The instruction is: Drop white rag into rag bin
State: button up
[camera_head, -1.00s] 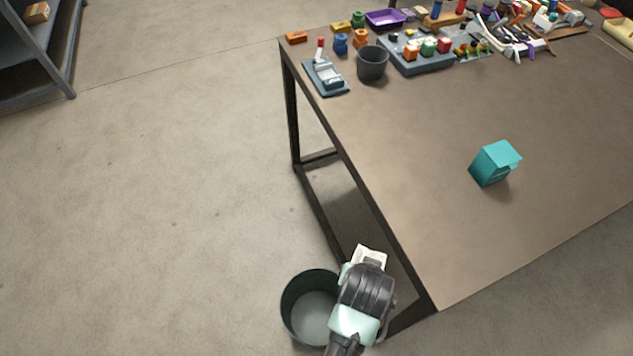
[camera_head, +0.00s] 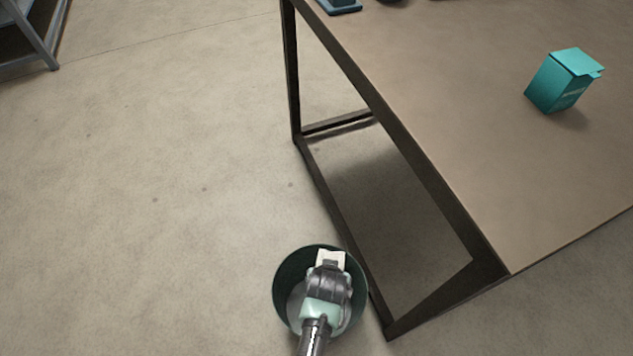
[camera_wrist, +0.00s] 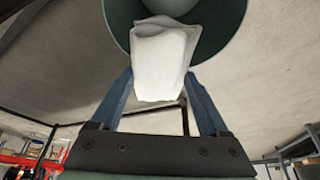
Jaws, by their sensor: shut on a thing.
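The white rag (camera_wrist: 160,62) is pinched between the two blue fingers of my gripper (camera_wrist: 160,95) in the wrist view. In the head view a small part of the white rag (camera_head: 331,258) shows at the tip of my gripper (camera_head: 328,266). The dark green round rag bin (camera_head: 287,287) stands on the floor beside the table. My gripper is over the bin's opening in the head view; its exact height against the rim is hard to tell. In the wrist view the bin (camera_wrist: 232,15) lies behind the rag. My arm hides part of the bin's inside.
A brown table (camera_head: 470,120) with a dark metal frame (camera_head: 372,290) stands just right of the bin. A teal box (camera_head: 562,82) is on the table. A grey shelf (camera_head: 35,40) is at the far left. The floor left of the bin is clear.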

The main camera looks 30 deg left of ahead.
jog(key=shift+a+f+b, duration=0.2)
jog(key=shift+f+b, duration=0.3)
jog(key=shift+f, duration=0.6)
notch_tip(320, 180, down, 6)
jog(key=b, duration=0.5)
jog(key=shift+r+b, duration=0.25)
jog(key=shift+b, duration=0.05)
jog(key=o, duration=1.2)
jog(key=p+v, duration=0.6)
jog(key=v, duration=0.6)
jog(key=shift+d+r+p, duration=0.1)
jog(key=shift+r+p, duration=0.1)
jog(key=shift+p, duration=0.15)
jog(key=shift+s+r, duration=0.2)
jog(key=shift+r, duration=0.1)
jog(key=shift+d, duration=0.1)
